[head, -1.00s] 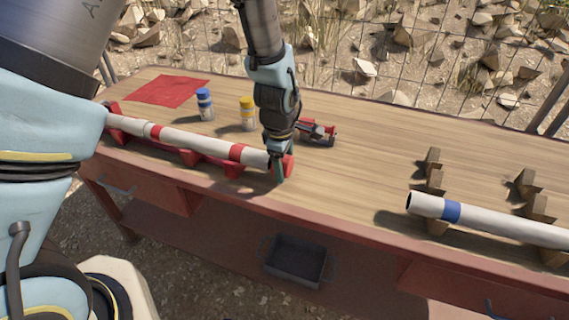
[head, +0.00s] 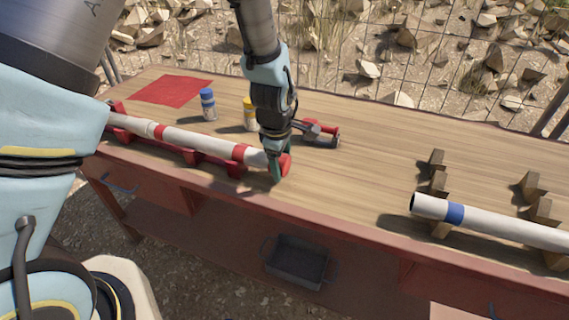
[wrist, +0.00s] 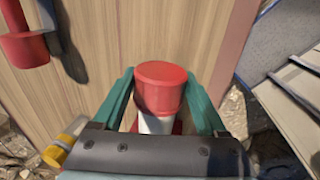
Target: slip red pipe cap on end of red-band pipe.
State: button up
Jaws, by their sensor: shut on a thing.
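The red pipe cap (wrist: 160,84) is between the green fingers of my gripper (wrist: 160,100) in the wrist view, its closed end facing outward. The white pipe shows directly behind the cap, in line with it. In the head view the red-band pipe (head: 200,141) lies on red supports along the bench's left part. The red cap (head: 285,164) is at the pipe's right end, partly hidden by my gripper (head: 277,172), which is shut on it. How deep the pipe sits inside the cap cannot be told.
A red-and-grey tool (head: 318,132) lies behind my gripper. A blue-topped bottle (head: 208,105), a yellow-topped bottle (head: 250,115) and a red cloth (head: 172,91) are at the back left. A blue-band pipe (head: 490,222) rests on wooden blocks (head: 437,180) at right. The bench middle is clear.

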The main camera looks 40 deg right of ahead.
jog(key=shift+w+a, duration=0.35)
jog(key=shift+w, duration=0.2)
jog(key=shift+w+a, duration=0.45)
jog(key=shift+w, duration=0.25)
jog(key=shift+w+a, duration=0.1)
jog(key=shift+w, duration=0.05)
jog(key=o, duration=1)
jog(key=r, duration=0.3)
jog(key=a+r+b, duration=0.1)
jog(key=r, duration=0.3)
jog(key=s+r+b, duration=0.1)
jog(key=r, duration=0.2)
jog(key=shift+s+a+r, duration=0.1)
jog(key=shift+a+r, duration=0.2)
jog(key=shift+a, duration=0.1)
